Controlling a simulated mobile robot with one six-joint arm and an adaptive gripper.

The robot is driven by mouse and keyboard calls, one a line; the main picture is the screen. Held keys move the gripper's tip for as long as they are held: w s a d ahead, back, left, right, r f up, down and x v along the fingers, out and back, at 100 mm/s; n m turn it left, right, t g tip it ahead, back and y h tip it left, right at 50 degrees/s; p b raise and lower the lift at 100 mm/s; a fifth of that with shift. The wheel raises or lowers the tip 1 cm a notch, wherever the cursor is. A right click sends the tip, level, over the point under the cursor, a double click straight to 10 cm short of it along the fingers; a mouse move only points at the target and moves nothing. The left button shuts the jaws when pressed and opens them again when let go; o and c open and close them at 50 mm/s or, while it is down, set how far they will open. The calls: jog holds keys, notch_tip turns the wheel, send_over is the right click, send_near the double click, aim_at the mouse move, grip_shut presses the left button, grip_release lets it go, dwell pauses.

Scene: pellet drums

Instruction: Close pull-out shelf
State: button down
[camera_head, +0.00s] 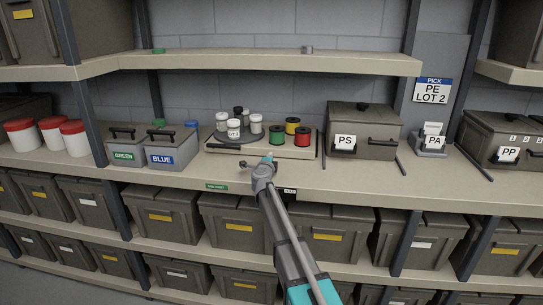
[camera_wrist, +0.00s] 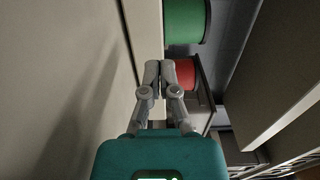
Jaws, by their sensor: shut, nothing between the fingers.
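The pull-out shelf (camera_head: 300,154) is a low pale board on the middle shelf level. It carries a dark round turntable with several white-labelled jars (camera_head: 234,128) and green, red and yellow-topped spools (camera_head: 277,136). My gripper (camera_head: 267,161) is at the board's front edge, near its middle, with fingers shut and empty. In the wrist view my gripper (camera_wrist: 164,66) shows its fingertips together beside a pale edge, with the red spool (camera_wrist: 186,74) and green spool (camera_wrist: 185,20) beyond. I cannot tell whether the fingertips touch the board. The board's back edge is hidden behind the items.
GREEN (camera_head: 122,156) and BLUE (camera_head: 161,159) boxes stand left of the board. A PS bin (camera_head: 374,147) stands to its right, beside dark bars. An upper shelf (camera_head: 270,62) runs overhead. The pale shelf front (camera_head: 340,186) is mostly clear.

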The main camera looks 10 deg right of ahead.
jog(key=v, duration=0.9)
jog(key=shift+s+a, duration=0.2)
jog(key=shift+s, duration=0.15)
jog(key=shift+r, duration=0.1)
jog(key=shift+r, duration=0.25)
jog(key=s+a+r+n+g+y+p, duration=0.4)
jog(key=s+a+r+n+y+p, duration=0.45)
jog(key=s+n+y+p, duration=0.5)
jog(key=s+d+n+g+h+p, duration=0.2)
jog(key=s+d+g+p, duration=0.2)
jog(key=s, duration=0.4)
jog(key=s+d+r+n+g+h+p, duration=0.1)
jog(key=s+d+n+g+h+p, duration=0.2)
jog(key=s+p, duration=0.4)
jog(key=s+d+r+n+g+h+p, duration=0.1)
jog(key=s+d+n+g+h+p, duration=0.2)
jog(key=s, duration=0.6)
jog(key=shift+d+g+p, duration=1.15)
jog(key=shift+d+g, duration=0.3)
jog(key=shift+g, duration=0.15)
jog(key=c, duration=1.4)
grip_release()
